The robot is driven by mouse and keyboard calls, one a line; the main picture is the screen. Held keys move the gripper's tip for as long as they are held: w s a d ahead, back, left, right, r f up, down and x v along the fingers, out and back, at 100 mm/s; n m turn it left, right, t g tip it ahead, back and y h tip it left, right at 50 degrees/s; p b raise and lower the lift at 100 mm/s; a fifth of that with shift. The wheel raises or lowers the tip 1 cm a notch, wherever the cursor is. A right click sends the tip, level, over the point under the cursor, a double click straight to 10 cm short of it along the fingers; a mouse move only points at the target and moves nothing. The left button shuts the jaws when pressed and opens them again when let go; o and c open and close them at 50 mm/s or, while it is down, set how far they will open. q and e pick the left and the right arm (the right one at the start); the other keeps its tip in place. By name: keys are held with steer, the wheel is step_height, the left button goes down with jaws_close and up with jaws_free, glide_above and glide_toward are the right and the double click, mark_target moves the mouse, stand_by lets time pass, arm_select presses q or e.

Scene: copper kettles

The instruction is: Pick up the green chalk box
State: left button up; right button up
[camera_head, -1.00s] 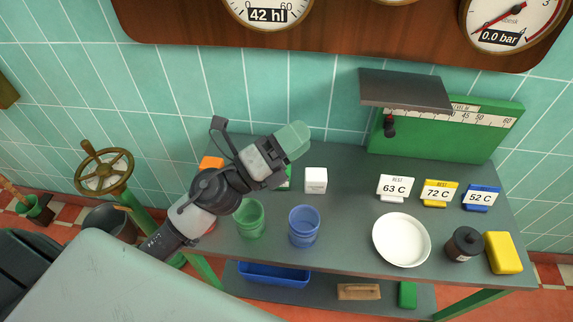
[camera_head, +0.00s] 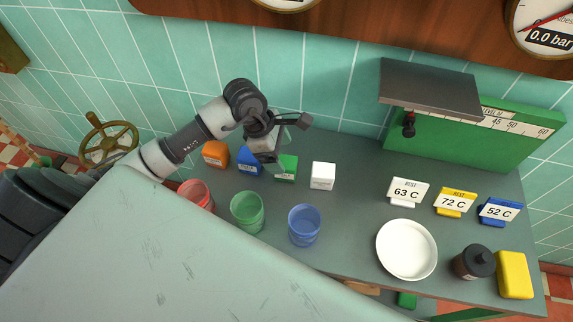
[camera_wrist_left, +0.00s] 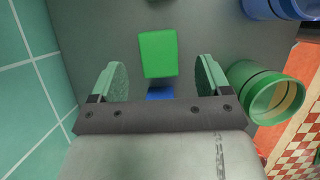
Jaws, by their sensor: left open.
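The green chalk box (camera_head: 286,168) stands on the grey table near the wall, between the blue box (camera_head: 249,160) and the white box (camera_head: 323,175). My left gripper (camera_head: 272,138) is above it and partly covers its back and the blue box. In the left wrist view the green box (camera_wrist_left: 158,54) lies ahead of the gap between the open green-padded fingers (camera_wrist_left: 163,80). It touches neither finger. A bit of the blue box (camera_wrist_left: 160,93) shows between the fingers. My right gripper is not in view.
An orange box (camera_head: 215,155) stands left of the blue one. Red (camera_head: 197,195), green (camera_head: 247,212) and blue (camera_head: 304,225) cups stand in front. A white plate (camera_head: 406,249), temperature cards, a dark jar (camera_head: 474,262) and a yellow block (camera_head: 514,275) are at right.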

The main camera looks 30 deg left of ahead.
mark_target(285, 161)
arm_select(q)
steer(key=x, duration=0.6)
steer(key=shift+w+f+p, duration=0.1)
steer(key=shift+f+p, duration=0.2)
steer(key=shift+p, duration=0.05)
steer(key=shift+c, duration=0.2)
steer(key=c, duration=1.1)
steer(key=shift+r, duration=0.15)
step_height(285, 161, up, 4)
steer(key=shift+r, duration=0.15)
steer(key=s+r, duration=0.2)
steer(key=s, duration=0.1)
steer(key=s+d+r, duration=0.1)
steer(key=s+r, duration=0.1)
steer(key=s, duration=0.2)
steer(key=s+d+r+b, duration=0.1)
steer(key=s+r, duration=0.1)
steer(key=s, duration=0.2)
steer(key=shift+s+d+r, duration=0.2)
steer(key=shift+d+r, duration=0.05)
steer(key=shift+r, duration=0.05)
